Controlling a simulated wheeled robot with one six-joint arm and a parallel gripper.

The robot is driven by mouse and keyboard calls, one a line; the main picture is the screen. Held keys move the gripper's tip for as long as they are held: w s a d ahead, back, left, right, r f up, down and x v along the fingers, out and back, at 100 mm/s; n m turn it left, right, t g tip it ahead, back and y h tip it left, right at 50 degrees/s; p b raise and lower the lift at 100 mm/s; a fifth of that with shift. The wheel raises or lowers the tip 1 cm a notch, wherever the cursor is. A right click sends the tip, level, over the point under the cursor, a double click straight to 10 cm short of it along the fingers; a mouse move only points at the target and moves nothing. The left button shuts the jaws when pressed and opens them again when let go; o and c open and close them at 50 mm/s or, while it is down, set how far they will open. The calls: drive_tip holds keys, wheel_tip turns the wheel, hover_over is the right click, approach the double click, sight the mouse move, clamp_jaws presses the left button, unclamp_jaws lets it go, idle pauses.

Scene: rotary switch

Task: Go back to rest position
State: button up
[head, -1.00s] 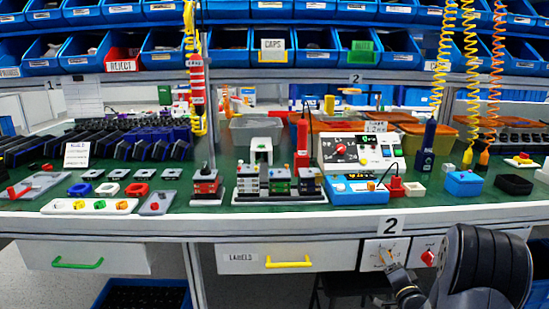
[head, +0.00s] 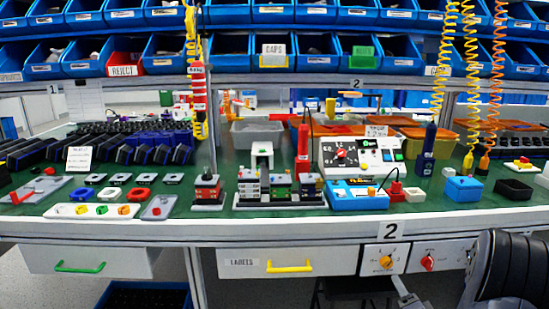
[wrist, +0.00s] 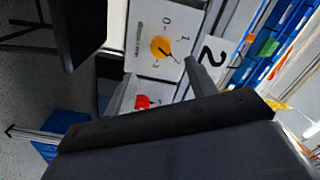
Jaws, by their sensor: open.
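A yellow rotary knob (head: 385,262) sits on a white dial panel under the table's front edge. In the wrist view the yellow knob (wrist: 162,47) is beyond my fingertips, and its dark mark appears to point near the 2. A red knob (head: 428,262) is on the panel to its right; in the wrist view the red knob (wrist: 142,102) shows between my fingers. My gripper (wrist: 158,87) is open, with a wide gap and nothing held. It stands back from the panels, apart from both knobs. My dark arm fills the lower right corner of the head view.
Above the panels is the green table (head: 230,222) with fixtures and a blue box (head: 356,195). Left of the panels is a drawer with a yellow handle (head: 289,266). A dark stool (head: 345,290) stands under the table.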

drive_tip(key=w, duration=0.3)
drive_tip(key=w+b, duration=0.1)
drive_tip(key=w, duration=0.2)
drive_tip(key=w+b, duration=0.1)
drive_tip(key=w, duration=0.2)
drive_tip(key=shift+a, duration=0.25)
drive_tip(key=shift+s+d+f+n, duration=0.1)
drive_tip(key=shift+s+f+n, duration=0.1)
drive_tip(key=shift+n, duration=0.3)
drive_tip(key=n+b, duration=0.2)
drive_tip(key=n, duration=0.2)
drive_tip(key=shift+b, duration=0.3)
drive_tip(key=n+b, duration=0.3)
drive_tip(key=n, duration=0.4)
drive_tip(key=shift+b, duration=0.35)
drive_tip(key=p, duration=0.3)
approach(388, 266)
drive_tip(key=s, duration=0.2)
drive_tip(key=shift+r, duration=0.1)
